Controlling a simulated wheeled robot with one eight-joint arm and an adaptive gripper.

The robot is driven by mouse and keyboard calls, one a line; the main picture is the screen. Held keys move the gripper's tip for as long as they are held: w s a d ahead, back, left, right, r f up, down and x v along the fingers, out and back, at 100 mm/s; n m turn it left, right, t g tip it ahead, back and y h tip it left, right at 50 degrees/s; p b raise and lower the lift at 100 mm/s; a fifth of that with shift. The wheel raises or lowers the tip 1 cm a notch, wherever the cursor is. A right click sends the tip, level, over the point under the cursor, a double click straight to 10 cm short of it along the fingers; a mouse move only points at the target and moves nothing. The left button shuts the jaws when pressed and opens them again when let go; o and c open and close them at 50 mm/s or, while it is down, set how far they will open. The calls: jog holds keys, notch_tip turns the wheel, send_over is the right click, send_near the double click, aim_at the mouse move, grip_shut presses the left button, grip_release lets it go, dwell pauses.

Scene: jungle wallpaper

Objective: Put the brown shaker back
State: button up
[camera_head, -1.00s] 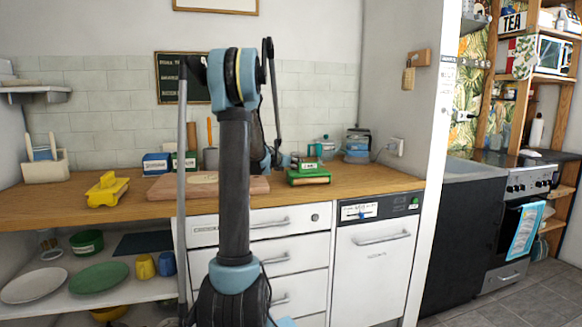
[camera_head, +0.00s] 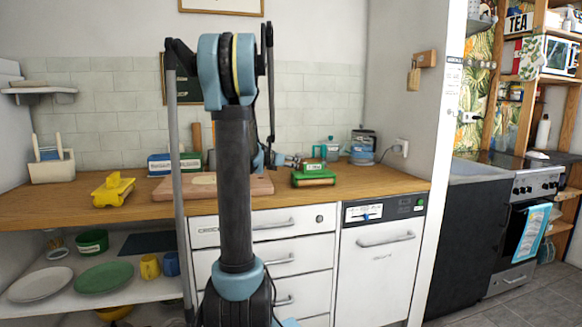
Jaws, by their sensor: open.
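I cannot make out a brown shaker for certain. A brown upright thing (camera_head: 196,136) shows behind the counter boxes, partly hidden by my arm, and I cannot tell what it is. My gripper (camera_head: 291,160) is partly hidden behind my own arm, over the back of the wooden counter (camera_head: 375,183). It points to the right, near the teal container, and I see nothing held in it.
A wooden board (camera_head: 262,187) lies mid-counter. A green box (camera_head: 314,176), a teal container (camera_head: 332,149) and a kettle-like appliance (camera_head: 362,149) stand to the right. A blue-and-white box (camera_head: 159,164) stands behind the board. A yellow thing (camera_head: 113,190) sits left. The counter's front right is clear.

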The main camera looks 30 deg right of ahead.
jog(key=shift+v, duration=1.55)
